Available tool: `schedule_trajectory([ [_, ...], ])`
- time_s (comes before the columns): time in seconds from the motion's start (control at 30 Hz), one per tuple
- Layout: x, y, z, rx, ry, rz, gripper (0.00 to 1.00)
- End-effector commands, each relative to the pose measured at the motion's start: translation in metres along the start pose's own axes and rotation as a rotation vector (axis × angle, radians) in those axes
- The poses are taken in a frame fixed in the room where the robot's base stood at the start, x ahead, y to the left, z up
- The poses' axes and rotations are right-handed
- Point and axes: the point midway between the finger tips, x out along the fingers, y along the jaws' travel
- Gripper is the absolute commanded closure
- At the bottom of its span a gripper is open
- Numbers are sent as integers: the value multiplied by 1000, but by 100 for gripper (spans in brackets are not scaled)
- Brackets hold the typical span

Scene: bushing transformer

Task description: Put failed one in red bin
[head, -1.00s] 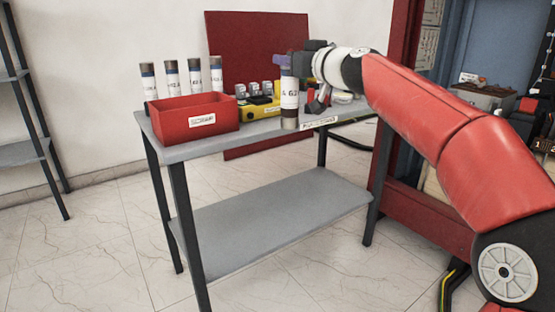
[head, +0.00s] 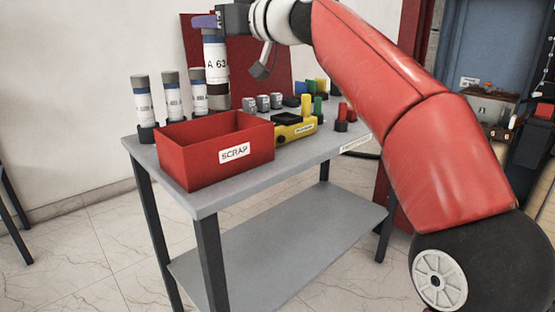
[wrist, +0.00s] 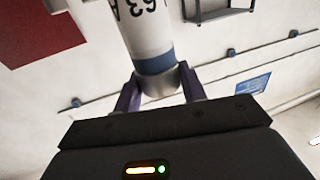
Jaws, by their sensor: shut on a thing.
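The red bin (head: 213,150), labelled SCRAP, stands on the near left of the grey table and looks empty from here. My gripper (head: 207,22) is shut on a white, labelled bushing (head: 216,65) with a dark lower end. It holds the bushing upright, above the level of the bin; in the head view its lower end overlaps the bin's back right area. In the wrist view the bushing (wrist: 150,40) with its blue band and grey end sits between the purple fingers (wrist: 157,92). Three similar bushings (head: 172,97) stand in dark holders behind the bin.
The grey table (head: 300,158) also bears a yellow meter (head: 296,128), small grey cylinders (head: 263,103), and red and green pieces (head: 345,115) further right. A dark red panel (head: 284,75) leans behind. A lower shelf (head: 280,235) is empty.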

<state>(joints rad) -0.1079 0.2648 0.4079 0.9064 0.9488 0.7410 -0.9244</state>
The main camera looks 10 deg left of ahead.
Motion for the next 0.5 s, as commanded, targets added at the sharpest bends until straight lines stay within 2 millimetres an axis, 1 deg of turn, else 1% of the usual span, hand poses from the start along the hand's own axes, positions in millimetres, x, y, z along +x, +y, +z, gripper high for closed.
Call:
schedule_trajectory([
  [0.1, -1, 0, 0, -1, 3, 2, 100],
  [0.23, -1, 0, 7, -1, 3, 2, 100],
  [0.37, -1, 0, 20, 0, 2, 2, 100],
  [0.5, -1, 0, 38, -1, 1, 2, 100],
])
